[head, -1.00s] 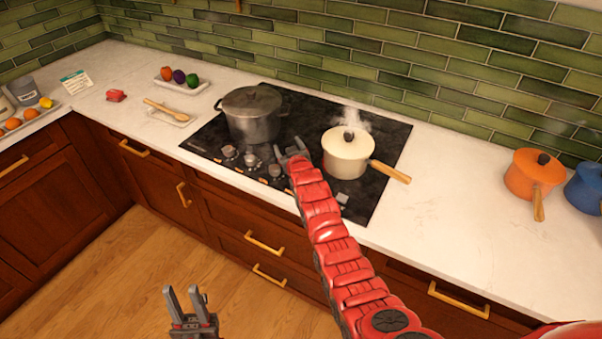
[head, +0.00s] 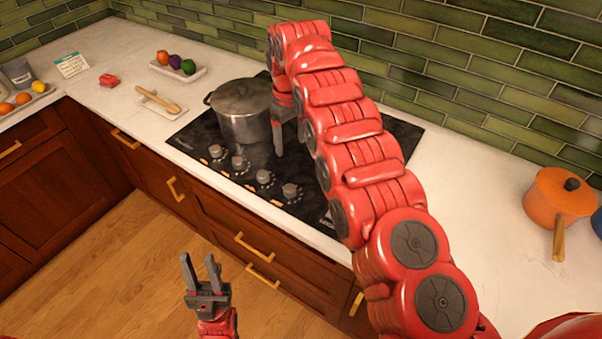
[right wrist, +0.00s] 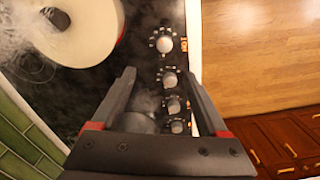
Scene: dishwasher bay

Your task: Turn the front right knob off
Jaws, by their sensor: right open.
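A row of several grey knobs runs along the front edge of the black cooktop (head: 200,138). The rightmost knob (head: 290,191) is in clear view, and in the right wrist view it is the topmost one (right wrist: 164,43), with pale dots around it. I cannot tell its setting. My right gripper (head: 279,148) is open and empty above the cooktop, pointing down, behind the knob row and beside the dark pot. In the right wrist view its fingers (right wrist: 157,76) lie near the middle knobs, touching none visibly. My left gripper (head: 200,262) is open and empty over the floor.
A lidded grey pot (head: 241,108) stands on the cooktop's left. An orange pot (head: 557,200) stands on the right counter. A spoon (head: 160,100) lies on its rest at left.

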